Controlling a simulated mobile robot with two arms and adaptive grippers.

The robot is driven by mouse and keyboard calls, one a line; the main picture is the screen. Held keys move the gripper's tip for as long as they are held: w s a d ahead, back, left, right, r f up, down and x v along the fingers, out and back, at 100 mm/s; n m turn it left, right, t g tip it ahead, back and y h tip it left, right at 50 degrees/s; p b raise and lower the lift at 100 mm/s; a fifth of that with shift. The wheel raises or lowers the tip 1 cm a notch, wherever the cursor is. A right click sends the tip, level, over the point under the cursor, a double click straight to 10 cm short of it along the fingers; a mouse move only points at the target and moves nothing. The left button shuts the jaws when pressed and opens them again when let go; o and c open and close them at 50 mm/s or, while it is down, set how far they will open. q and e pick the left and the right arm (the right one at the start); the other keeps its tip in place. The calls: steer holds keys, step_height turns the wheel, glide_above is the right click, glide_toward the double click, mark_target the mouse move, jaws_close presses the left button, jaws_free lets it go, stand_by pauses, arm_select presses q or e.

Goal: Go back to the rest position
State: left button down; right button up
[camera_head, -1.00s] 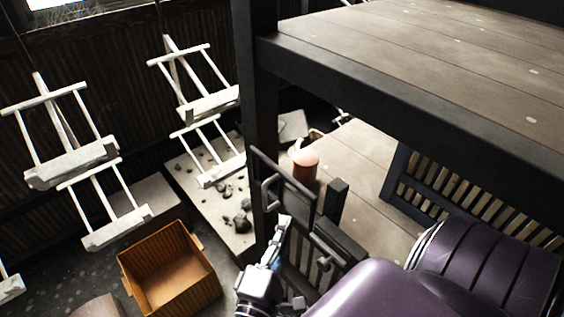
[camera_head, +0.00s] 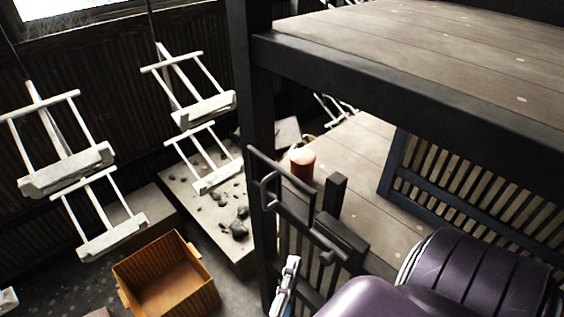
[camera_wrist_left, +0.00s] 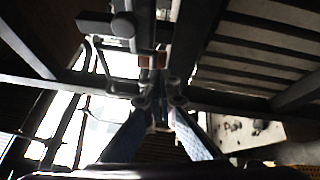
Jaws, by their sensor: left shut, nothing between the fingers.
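My left gripper (camera_head: 287,275) shows at the bottom of the head view, partly cut off by the lower edge. It is shut and empty. It is close to the dark metal gate (camera_head: 325,235) beside the post. The left wrist view shows its fingers (camera_wrist_left: 160,98) closed together, with dark bars of the frame just beyond them. My purple arm fills the lower right of the head view. My right gripper is not in view.
A dark post (camera_head: 255,110) and a raised wooden platform (camera_head: 440,50) stand close by. White hangers (camera_head: 65,170) hang at the left. An orange-brown crate (camera_head: 168,275) sits on the floor. A reddish-brown cylinder (camera_head: 303,165) stands on the lower deck (camera_head: 350,165).

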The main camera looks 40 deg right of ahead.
arm_select(q)
steer(key=shift+s+a, duration=0.3)
steer(key=shift+s, duration=0.5)
steer(key=shift+f, duration=0.1)
